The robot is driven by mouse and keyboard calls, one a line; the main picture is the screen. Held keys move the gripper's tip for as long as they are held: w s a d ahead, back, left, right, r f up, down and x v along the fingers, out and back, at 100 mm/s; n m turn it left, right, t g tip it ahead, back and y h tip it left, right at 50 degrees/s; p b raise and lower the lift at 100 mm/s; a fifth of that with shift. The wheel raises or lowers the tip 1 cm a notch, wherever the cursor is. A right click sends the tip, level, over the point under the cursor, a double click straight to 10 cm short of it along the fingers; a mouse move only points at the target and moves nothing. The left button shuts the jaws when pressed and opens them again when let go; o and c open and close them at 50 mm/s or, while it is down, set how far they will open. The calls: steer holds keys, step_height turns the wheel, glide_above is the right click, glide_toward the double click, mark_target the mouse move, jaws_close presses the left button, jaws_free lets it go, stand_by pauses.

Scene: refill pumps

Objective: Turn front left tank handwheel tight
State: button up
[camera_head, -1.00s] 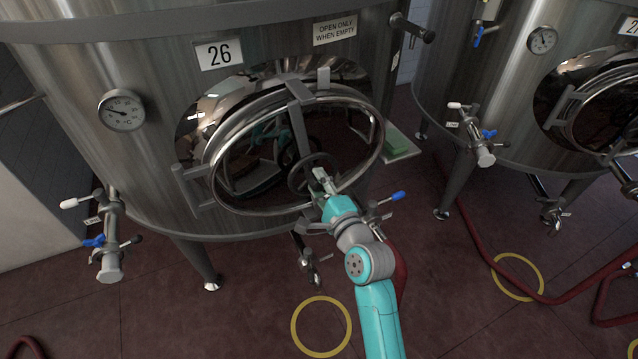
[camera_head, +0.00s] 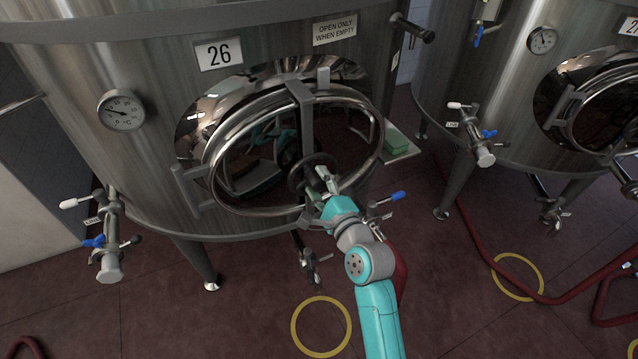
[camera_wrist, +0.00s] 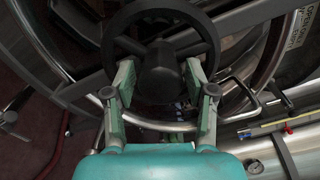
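The front left tank (camera_head: 100,60) is steel, marked 26. Its oval manway has a shiny ring (camera_head: 214,165) crossed by an upright grey bar (camera_head: 302,125). The dark round handwheel (camera_head: 293,176) sits at the lower part of this bar. My gripper (camera_head: 325,184) is at the handwheel's lower right in the head view. In the wrist view, the handwheel's hub (camera_wrist: 160,72) lies between the two spread green-padded fingers of my gripper (camera_wrist: 160,84), with spokes reaching out both ways. The fingers look apart from the hub; whether they touch the spokes I cannot tell.
A valve with a blue lever (camera_head: 398,196) stands right of my wrist. Another valve (camera_head: 108,240) is at the tank's left. A ledge with a green block (camera_head: 397,141) is at the right. A red hose (camera_head: 480,245) lies on the floor near a second tank (camera_head: 465,90).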

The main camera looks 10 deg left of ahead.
stand_by(0.3)
steer(key=v, duration=1.2)
steer(key=s+d+f+n+h, duration=0.35)
steer(key=s+d+f, duration=0.3)
steer(key=s, duration=0.35)
steer(key=s+d+f+n+h, duration=0.35)
steer(key=s+d+f, duration=0.25)
steer(key=s+d, duration=0.3)
steer(key=s+d+r+n+h, duration=0.1)
steer(key=s+n, duration=0.3)
steer(key=s, duration=0.6)
steer(key=s+d+r+n+h, duration=0.2)
steer(key=s+n, duration=0.3)
steer(key=s, duration=0.6)
steer(key=shift+s+d+r, duration=0.2)
steer(key=shift+d+r, duration=0.6)
steer(key=shift+r, duration=0.05)
